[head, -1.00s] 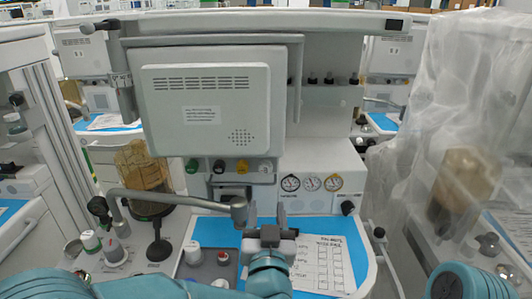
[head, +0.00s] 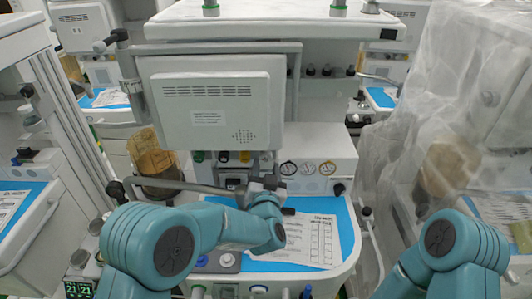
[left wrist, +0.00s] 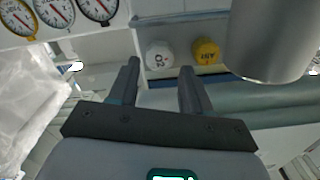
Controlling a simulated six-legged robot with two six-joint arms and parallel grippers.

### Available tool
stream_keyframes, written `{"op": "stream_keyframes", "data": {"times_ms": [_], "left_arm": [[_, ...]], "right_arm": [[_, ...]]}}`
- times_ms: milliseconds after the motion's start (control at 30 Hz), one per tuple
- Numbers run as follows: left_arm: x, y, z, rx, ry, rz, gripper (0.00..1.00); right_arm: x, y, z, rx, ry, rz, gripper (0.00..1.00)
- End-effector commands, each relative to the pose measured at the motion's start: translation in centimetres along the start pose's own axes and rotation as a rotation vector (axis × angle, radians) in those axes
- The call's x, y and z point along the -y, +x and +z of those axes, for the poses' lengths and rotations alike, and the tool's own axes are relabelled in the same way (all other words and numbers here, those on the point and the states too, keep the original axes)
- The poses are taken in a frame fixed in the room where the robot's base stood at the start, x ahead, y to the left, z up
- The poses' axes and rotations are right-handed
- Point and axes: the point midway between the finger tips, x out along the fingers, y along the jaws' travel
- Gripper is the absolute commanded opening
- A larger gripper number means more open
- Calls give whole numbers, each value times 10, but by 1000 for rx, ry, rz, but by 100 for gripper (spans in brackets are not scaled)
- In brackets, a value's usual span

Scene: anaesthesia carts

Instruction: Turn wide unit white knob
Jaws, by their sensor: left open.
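The white knob shows in the left wrist view (left wrist: 159,55), marked O2, beside a yellow knob (left wrist: 205,50) marked AIR. In the head view it is mostly hidden behind my left gripper (head: 266,163), at the right end of the knob row under the grey monitor back. My left gripper is open in the left wrist view (left wrist: 160,68); its two fingers lie left and right of the white knob as seen from the wrist. I cannot tell whether the fingertips reach around the knob. Of my right arm only teal links show; its gripper is out of view.
A grey jointed pipe (head: 180,186) runs to just beside my left wrist. Gauges (head: 308,168) sit right of the knobs. A blue mat (head: 345,215) with a paper sheet (head: 305,243) lies below. A plastic-draped unit (head: 430,150) stands at the right.

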Motion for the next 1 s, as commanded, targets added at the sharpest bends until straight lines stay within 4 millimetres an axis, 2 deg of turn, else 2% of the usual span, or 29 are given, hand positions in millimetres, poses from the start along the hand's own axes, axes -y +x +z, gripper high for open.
{"op": "stream_keyframes", "data": {"times_ms": [100, 300, 667, 800, 933, 1000], "left_arm": [[1, 24, -2, 0, -1, -1, 48], [0, 45, -1, 0, 0, 0, 48], [0, 50, 0, 0, 0, 1, 48], [0, 50, 0, 0, 0, 1, 7], [-1, 49, 0, -1, -4, 1, 7], [-2, 50, 3, -2, -25, 1, 7]], "right_arm": [[3, -9, 0, 0, 0, 0, 40], [5, -13, 0, 0, 0, 0, 40], [5, -13, 0, 0, 0, 0, 40], [5, -13, 0, 0, 0, 0, 40], [4, -12, 0, 0, 0, 0, 40], [2, -4, 0, 0, 0, 0, 40]]}}
